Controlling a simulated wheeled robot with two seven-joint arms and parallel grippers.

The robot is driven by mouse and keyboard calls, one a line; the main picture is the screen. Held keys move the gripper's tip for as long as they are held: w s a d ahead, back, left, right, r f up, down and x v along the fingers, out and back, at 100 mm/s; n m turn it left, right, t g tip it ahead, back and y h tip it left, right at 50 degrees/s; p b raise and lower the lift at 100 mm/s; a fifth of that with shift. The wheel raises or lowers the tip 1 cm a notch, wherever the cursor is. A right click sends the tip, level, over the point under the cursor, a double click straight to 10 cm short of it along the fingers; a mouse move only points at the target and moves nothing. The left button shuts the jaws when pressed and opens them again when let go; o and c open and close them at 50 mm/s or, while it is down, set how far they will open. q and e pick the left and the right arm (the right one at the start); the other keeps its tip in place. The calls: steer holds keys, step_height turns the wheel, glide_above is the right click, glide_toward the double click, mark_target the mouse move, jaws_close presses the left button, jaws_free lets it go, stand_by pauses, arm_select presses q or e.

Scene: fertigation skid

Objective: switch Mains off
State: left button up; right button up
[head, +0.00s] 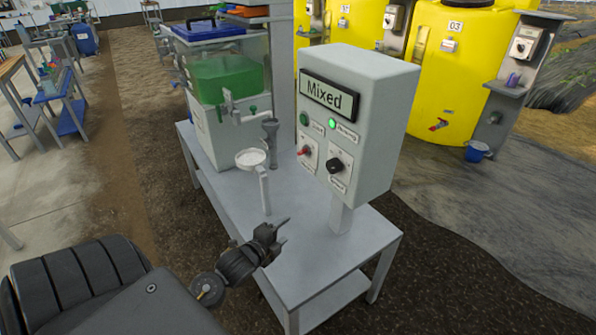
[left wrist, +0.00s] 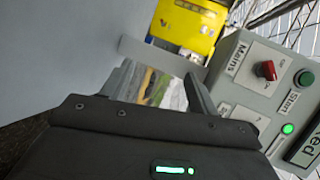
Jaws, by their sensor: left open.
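The grey control box (head: 372,110) stands on a post at the right of the skid table, its display reading "Mixed". The red Mains knob (head: 305,151) is at the lower left of its face. In the left wrist view the red knob (left wrist: 266,70) sits beside the "Mains" label at the right; I cannot tell its exact setting. A green Start button (head: 303,119), a lit green lamp (head: 332,123) and a black knob (head: 335,165) share the panel. My left gripper (head: 284,231) is open and empty, below and left of the panel, apart from it. My right gripper is not shown.
The grey skid table (head: 325,265) carries a tank of green liquid (head: 228,80), a white funnel-like cup on a stem (head: 251,158) and a grey tapered vessel (head: 270,132) left of the box. Yellow tanks (head: 455,65) stand behind.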

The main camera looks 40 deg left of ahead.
arm_select(q)
steer(key=w+a+r+m+t, duration=0.35)
steer(key=r+m, duration=0.25)
steer(key=r, duration=0.3)
steer(key=m+t+h, duration=0.2)
steer(key=m+t, duration=0.1)
steer(key=m, duration=0.1)
glide_toward(300, 153)
steer(key=x, duration=0.8)
steer(key=shift+w+p, duration=0.1)
steer(key=shift+p, duration=0.3)
steer(key=shift+w, duration=0.35)
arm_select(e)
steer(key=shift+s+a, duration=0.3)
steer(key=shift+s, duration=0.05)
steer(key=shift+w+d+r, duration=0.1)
arm_select(q)
steer(key=c, duration=1)
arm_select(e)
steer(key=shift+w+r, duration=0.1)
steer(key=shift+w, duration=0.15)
